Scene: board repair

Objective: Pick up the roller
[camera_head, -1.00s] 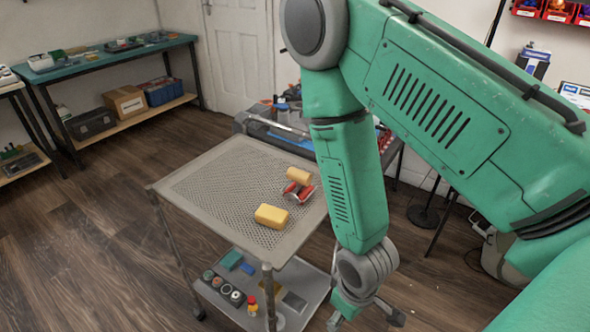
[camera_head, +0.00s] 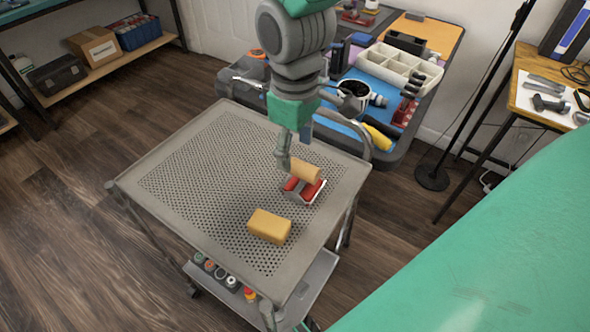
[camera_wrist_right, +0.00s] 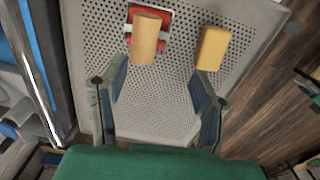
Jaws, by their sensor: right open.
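The roller stands on the perforated top of a grey cart, with a tan handle (camera_head: 305,172) rising over a red roller part (camera_head: 303,188) in a metal frame. In the right wrist view its handle (camera_wrist_right: 147,38) shows at upper left. My right gripper (camera_head: 291,148) is just behind the handle in the head view, partly overlapping it. In the right wrist view the gripper (camera_wrist_right: 160,85) is open and empty, with the roller beyond its fingertips, nearer the left finger. I cannot tell whether a finger touches the handle. My left gripper is not in view.
A yellow block (camera_head: 269,226) lies near the roller on the cart top (camera_head: 150,184). Behind the cart is a bench with a white divided tray (camera_head: 400,66) and tools. The cart's left side is clear. A lower shelf (camera_head: 318,278) holds small items.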

